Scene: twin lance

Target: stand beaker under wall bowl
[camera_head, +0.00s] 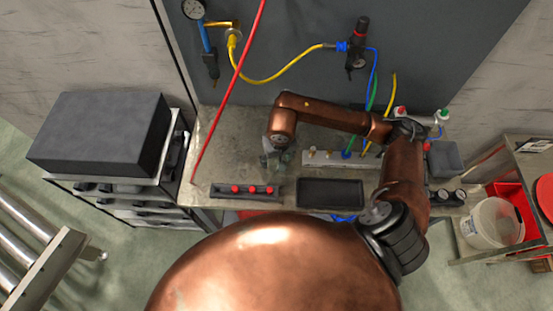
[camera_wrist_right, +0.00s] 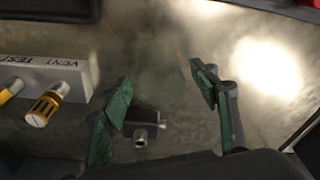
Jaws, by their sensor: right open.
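My right gripper (camera_head: 275,158) is low over the metal bench (camera_head: 235,125), left of the manifold block. In the right wrist view its green fingers (camera_wrist_right: 163,95) are apart, with a small dark fitting with a metal end (camera_wrist_right: 142,138) visible between and below them. A faint, see-through greenish patch shows between the fingers; I cannot tell whether it is a beaker. No beaker is clearly visible. On the grey wall panel is a black regulator unit (camera_head: 357,45) with a gauge and hoses; I cannot make out a bowl on it for certain. My left gripper is not in view.
A manifold block (camera_head: 325,158), marked VENT TEST in the right wrist view (camera_wrist_right: 45,75), stands on the bench. A red-knobbed strip (camera_head: 245,190) and a black tray (camera_head: 330,193) lie at the front. A red line (camera_head: 228,95) crosses the left side. A white bucket (camera_head: 492,223) stands right.

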